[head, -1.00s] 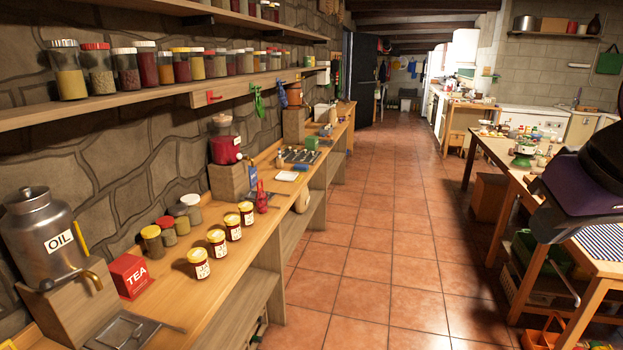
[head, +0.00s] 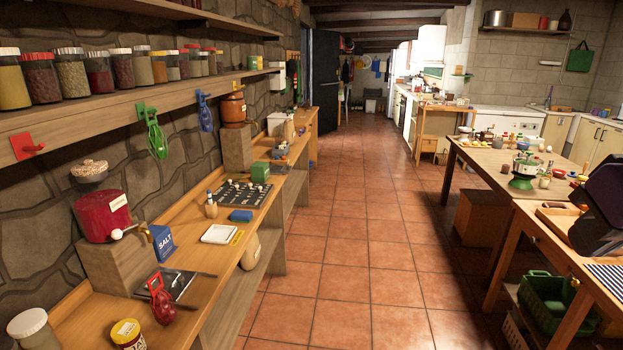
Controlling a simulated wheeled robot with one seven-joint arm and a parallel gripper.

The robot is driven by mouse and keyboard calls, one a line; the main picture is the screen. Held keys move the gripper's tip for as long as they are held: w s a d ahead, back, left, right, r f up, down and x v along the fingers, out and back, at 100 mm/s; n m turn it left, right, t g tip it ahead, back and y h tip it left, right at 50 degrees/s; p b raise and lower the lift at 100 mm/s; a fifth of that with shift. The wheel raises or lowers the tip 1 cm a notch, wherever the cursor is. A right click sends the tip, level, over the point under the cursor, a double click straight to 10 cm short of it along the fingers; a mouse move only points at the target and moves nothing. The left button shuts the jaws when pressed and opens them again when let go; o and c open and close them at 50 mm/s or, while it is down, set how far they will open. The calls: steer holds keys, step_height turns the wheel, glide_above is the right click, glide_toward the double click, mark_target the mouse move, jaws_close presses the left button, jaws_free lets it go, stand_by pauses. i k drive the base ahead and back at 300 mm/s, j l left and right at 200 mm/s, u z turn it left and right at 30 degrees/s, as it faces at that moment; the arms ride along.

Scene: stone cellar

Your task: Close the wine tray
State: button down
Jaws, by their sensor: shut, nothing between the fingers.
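I cannot make out a wine tray in the head view. A dark purple and black part of my arm (head: 603,207) shows at the right edge, in front of the tables on that side. My gripper's fingers are not in view.
A long wooden counter (head: 222,262) along the left stone wall carries a salt box (head: 162,243), a red dispenser (head: 103,213) and jars. A jar shelf (head: 100,108) hangs above. The tiled aisle (head: 352,240) is clear. Wooden tables (head: 500,175) and a green crate (head: 548,298) stand right.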

mark_target(286, 169)
steer(key=i, duration=1.75)
steer(key=i+l+u, duration=0.15)
steer(key=i+u, duration=0.35)
steer(key=i, duration=0.2)
steer(key=i+l+u, duration=0.5)
steer(key=i, duration=0.15)
steer(key=i+l+u, duration=0.5)
steer(key=i+l, duration=0.1)
steer(key=l, duration=0.05)
